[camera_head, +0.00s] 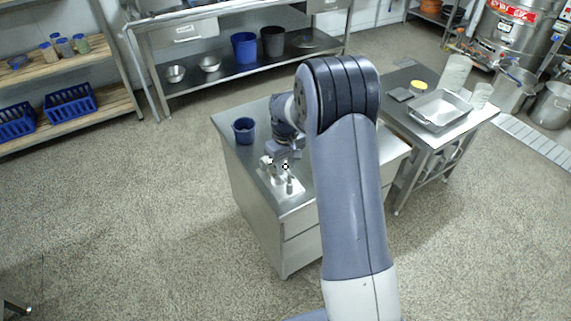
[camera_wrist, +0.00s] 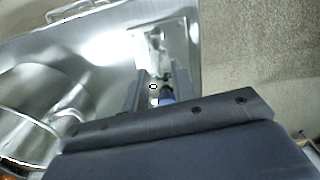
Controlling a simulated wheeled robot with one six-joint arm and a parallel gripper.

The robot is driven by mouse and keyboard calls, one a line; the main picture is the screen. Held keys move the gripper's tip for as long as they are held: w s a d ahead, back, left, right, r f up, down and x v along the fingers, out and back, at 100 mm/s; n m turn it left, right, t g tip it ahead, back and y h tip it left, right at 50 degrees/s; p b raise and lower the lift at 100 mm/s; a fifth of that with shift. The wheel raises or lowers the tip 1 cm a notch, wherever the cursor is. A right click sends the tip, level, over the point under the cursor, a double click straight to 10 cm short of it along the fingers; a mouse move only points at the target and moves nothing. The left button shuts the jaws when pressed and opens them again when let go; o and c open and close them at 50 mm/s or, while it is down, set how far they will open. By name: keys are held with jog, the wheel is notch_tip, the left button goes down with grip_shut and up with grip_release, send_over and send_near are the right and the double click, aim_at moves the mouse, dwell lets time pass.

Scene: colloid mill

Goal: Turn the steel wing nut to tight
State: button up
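A small pale fixture plate (camera_head: 292,189) with short upright posts sits on the steel cabinet top in the head view. My gripper (camera_head: 281,160) points down at this fixture, close above or around its top. In the wrist view the plate (camera_wrist: 166,38) lies beyond my gripper (camera_wrist: 160,88). The two grey fingers stand apart, with a small blue part (camera_wrist: 167,95) and a small round black-and-white spot between them. The steel wing nut cannot be made out clearly; fingers and wrist hide much of that spot. Whether the fingers touch anything between them cannot be told.
A blue cup (camera_head: 244,130) stands on the cabinet top (camera_head: 228,119) behind the fixture. A side table (camera_head: 460,112) with a steel tray (camera_head: 440,109) stands right. Floor at left is clear.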

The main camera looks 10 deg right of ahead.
jog(key=shift+r, duration=0.1)
notch_tip(320, 180, up, 11)
jog(key=shift+f, duration=0.2)
dwell(0.5)
notch_tip(320, 180, down, 11)
dwell(0.4)
jog(key=shift+r, duration=0.15)
dwell(0.3)
